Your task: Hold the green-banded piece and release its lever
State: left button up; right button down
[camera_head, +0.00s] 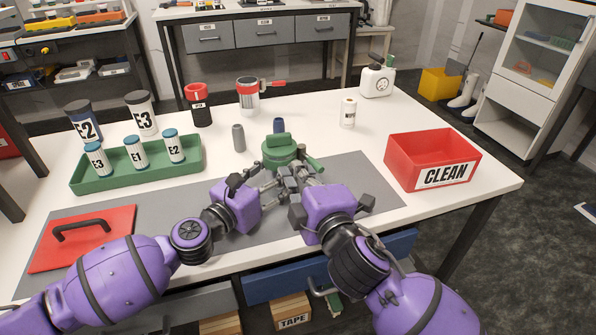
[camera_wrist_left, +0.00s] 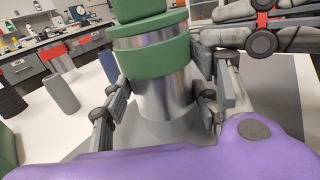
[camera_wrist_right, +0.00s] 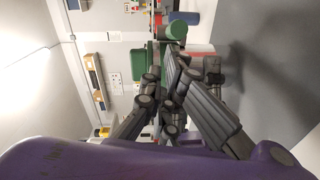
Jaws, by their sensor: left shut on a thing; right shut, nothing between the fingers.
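The green-banded piece (camera_head: 283,148) stands upright on the grey mat, with a green top and band over a shiny metal body. In the left wrist view the piece (camera_wrist_left: 150,50) sits between the fingers of my left gripper (camera_wrist_left: 165,100), which is shut around its metal body. A green lever-like part (camera_head: 314,163) sticks out at its right side. My right gripper (camera_head: 298,178) is shut and empty, close beside the piece on the right. In the right wrist view a green rounded end (camera_wrist_right: 172,30) shows just beyond its fingertips. Whether they touch the lever is unclear.
A green rack (camera_head: 185,178) with several labelled bottles is at the left. A grey cylinder (camera_head: 239,138) and a blue one (camera_head: 279,125) stand close by. A red CLEAN crate (camera_head: 408,172) is at the right. A red plate with a handle (camera_head: 100,250) lies front left.

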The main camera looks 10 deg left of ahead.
aim_at(316, 169)
jog(key=shift+w+d+n+g+y, duration=0.1)
jog(key=shift+d+n+g+y, duration=0.5)
jog(key=shift+y, duration=0.3)
jog(key=n+g+y, duration=0.1)
jog(key=d+n+g+y, duration=0.1)
jog(key=n+y, duration=0.1)
jog(key=w+d+n+g+y, duration=0.1)
jog(key=g, duration=0.1)
jog(key=shift+n+y, duration=0.3)
jog(key=w+d+n+g+y, duration=0.1)
jog(key=w+d+g, duration=0.1)
jog(key=w+d, duration=0.2)
jog(key=shift+w+d, duration=0.15)
jog(key=shift+d, duration=0.3)
jog(key=shift+w, duration=0.1)
dwell(0.3)
